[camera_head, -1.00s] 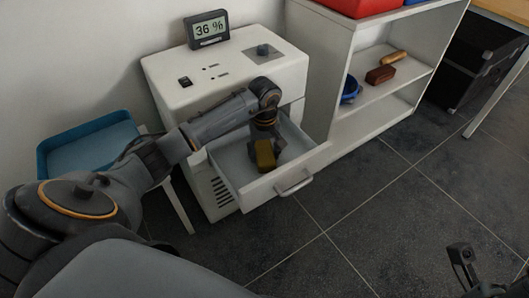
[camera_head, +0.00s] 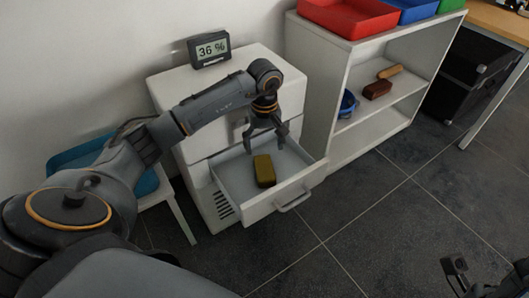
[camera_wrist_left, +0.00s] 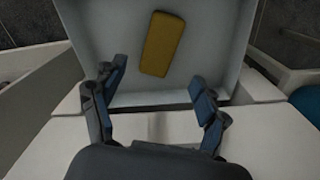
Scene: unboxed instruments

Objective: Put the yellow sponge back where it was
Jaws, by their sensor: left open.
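The yellow sponge (camera_head: 264,171) lies flat on the floor of the open drawer (camera_head: 233,196) in the white cabinet. In the left wrist view the sponge (camera_wrist_left: 162,44) lies beyond my fingertips, with nothing touching it. My left gripper (camera_head: 265,146) is above the back part of the drawer. In the left wrist view its two fingers (camera_wrist_left: 158,84) are spread apart and empty. Part of my right gripper (camera_head: 468,277) shows at the bottom right, away from the cabinet; its jaw state is unclear.
A display reading 36 % (camera_head: 209,49) stands on the cabinet top. A white shelf (camera_head: 322,72) to the right holds trays, a blue item (camera_head: 348,102) and a brush (camera_head: 378,89). A blue chair (camera_head: 88,150) stands left. The floor in front is clear.

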